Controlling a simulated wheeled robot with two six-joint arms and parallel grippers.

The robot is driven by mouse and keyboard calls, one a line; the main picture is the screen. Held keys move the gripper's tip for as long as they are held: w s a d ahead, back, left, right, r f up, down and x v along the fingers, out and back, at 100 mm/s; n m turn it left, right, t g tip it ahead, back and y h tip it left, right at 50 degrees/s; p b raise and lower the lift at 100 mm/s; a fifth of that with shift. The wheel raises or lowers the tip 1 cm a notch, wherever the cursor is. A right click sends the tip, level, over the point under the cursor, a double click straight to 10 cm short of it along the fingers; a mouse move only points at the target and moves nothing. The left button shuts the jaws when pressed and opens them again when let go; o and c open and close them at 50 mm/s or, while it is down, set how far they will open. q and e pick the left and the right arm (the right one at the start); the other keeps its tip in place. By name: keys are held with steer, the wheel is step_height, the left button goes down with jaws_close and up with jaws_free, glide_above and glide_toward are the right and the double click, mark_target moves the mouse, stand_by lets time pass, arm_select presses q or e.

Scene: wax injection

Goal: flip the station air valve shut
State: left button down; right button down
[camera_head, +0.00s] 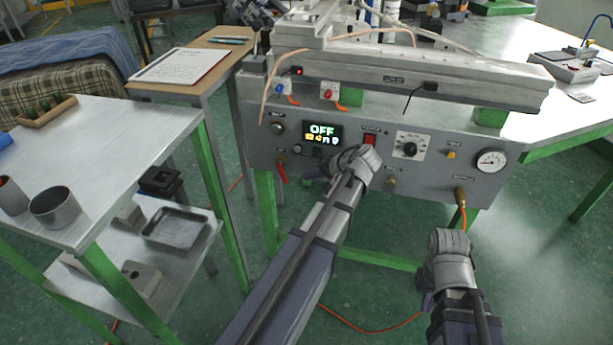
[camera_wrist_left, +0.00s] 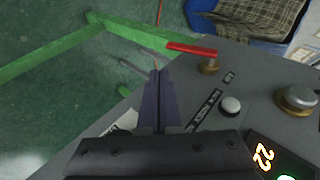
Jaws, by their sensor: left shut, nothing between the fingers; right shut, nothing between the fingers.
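The air valve is a small brass fitting low on the left of the grey station panel. Its red lever (camera_head: 282,173) hangs downward in the head view. In the left wrist view the red lever (camera_wrist_left: 190,48) runs left from its brass base (camera_wrist_left: 209,66). My left gripper (camera_head: 309,172) is in front of the panel, just right of the lever. Its purple fingers (camera_wrist_left: 159,75) are shut and empty, with the tips near the lever; I see no clear contact. My right gripper (camera_head: 425,301) is shut and empty, low at the right, away from the panel.
A white knob (camera_wrist_left: 230,106) is near my left fingers. A metal cart (camera_head: 115,140) stands left. Open floor lies below the panel.

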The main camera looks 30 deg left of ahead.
arm_select(q)
steer(key=d+r+p, duration=0.2)
steer(key=d, duration=0.6)
steer(key=shift+s+d, duration=0.25)
steer(key=shift+d, duration=0.15)
steer(key=shift+r, duration=0.1)
steer(key=s+d+f+m+g+h, duration=0.1)
steer(key=s+d+f+m+h, duration=0.25)
steer(key=s+d, duration=0.6)
steer(key=s+d+f+m+g+h, duration=0.1)
steer(key=s+d+f+m+h, duration=0.3)
steer(key=s+d, duration=0.6)
step_height(320, 180, up, 28)
steer(key=w+n+h+p, duration=0.1)
steer(key=n+p, duration=0.1)
steer(key=p, duration=2.6)
steer(key=shift+w+d+r+t, duration=0.15)
steer(key=shift+w+d+t, duration=0.15)
steer(key=shift+d, duration=0.1)
